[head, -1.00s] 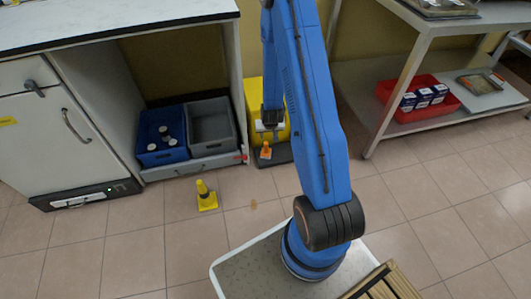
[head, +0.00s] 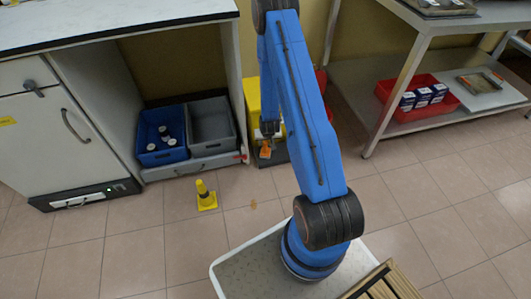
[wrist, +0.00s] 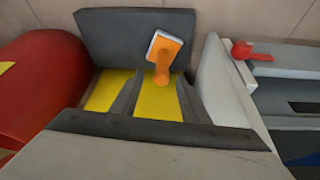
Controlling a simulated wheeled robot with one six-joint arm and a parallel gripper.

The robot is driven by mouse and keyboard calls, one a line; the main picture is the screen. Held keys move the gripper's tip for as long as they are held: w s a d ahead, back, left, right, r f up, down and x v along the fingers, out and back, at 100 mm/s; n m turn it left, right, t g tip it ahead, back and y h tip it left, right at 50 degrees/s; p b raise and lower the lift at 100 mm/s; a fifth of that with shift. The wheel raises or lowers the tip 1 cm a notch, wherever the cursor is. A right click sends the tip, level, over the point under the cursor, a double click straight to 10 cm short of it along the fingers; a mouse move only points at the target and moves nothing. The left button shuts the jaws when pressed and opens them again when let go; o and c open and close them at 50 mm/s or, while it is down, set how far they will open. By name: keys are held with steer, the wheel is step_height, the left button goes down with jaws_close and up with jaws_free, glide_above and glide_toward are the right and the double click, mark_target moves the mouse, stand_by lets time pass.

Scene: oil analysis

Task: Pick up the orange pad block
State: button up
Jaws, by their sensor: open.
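The orange pad block (wrist: 166,48) has a pale-edged square head and an orange stem. In the wrist view it stands out against a dark grey plate, just beyond my open gripper (wrist: 157,80). The two dark fingers are apart, and yellow shows between and beside them. The stem's lower end lies near the right fingertip; I cannot tell whether they touch. In the head view the block (head: 265,151) is small, low in front of the yellow unit (head: 252,100). My gripper (head: 269,130) is just above it there, partly hidden by my arm.
A blue bin (head: 150,158) and a grey bin (head: 212,138) stand left of the yellow unit. A white cabinet wall (wrist: 222,85) and red knob (wrist: 242,50) are close on the right in the wrist view. A red rounded object (wrist: 40,85) is on the left. A yellow cone (head: 205,195) stands on the floor.

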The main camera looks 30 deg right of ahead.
mark_target(266, 143)
steer(key=shift+x, duration=2.7)
steer(key=shift+a, duration=0.2)
jaws_close()
